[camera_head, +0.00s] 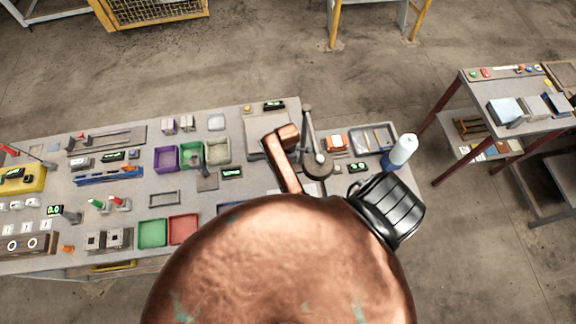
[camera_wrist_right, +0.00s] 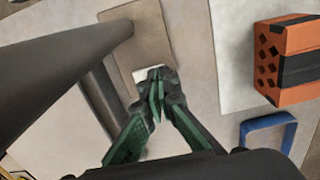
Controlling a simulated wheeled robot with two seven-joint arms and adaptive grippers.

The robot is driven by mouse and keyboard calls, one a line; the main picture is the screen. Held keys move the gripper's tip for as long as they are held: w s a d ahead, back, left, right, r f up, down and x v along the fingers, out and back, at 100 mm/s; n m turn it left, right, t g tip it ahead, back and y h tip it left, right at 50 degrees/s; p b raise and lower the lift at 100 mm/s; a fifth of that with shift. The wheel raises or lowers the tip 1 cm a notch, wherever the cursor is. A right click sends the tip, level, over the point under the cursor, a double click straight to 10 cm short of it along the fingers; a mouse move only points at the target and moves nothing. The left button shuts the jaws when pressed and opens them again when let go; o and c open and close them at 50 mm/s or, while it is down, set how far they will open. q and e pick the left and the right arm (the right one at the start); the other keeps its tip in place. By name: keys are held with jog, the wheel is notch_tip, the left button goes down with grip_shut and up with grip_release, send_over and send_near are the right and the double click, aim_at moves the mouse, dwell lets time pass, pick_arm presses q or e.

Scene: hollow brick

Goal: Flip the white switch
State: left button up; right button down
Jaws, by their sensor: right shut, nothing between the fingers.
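In the right wrist view, a small white switch (camera_wrist_right: 140,75) sits at the end of a grey-brown plate (camera_wrist_right: 152,38). My right gripper (camera_wrist_right: 157,76) has dark green and black fingers, shut with their tips together. The tips overlap the switch in the picture and hide part of it; I cannot tell whether they touch it. In the head view, copper-coloured arm parts of mine cover the middle front, and I cannot make out the switch or the right fingers there. My left gripper is not in view.
An orange hollow brick (camera_wrist_right: 268,65) with a dark band lies right of the fingers, near a blue frame (camera_wrist_right: 265,124). In the head view, the crowded workbench (camera_head: 250,182) holds coloured bins, a dark post (camera_head: 311,130) and a white bottle (camera_head: 403,150). A second table stands right.

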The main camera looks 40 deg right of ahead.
jog(key=shift+r, duration=0.1)
jog(key=shift+r+p, duration=0.85)
jog(key=shift+r, duration=2.55)
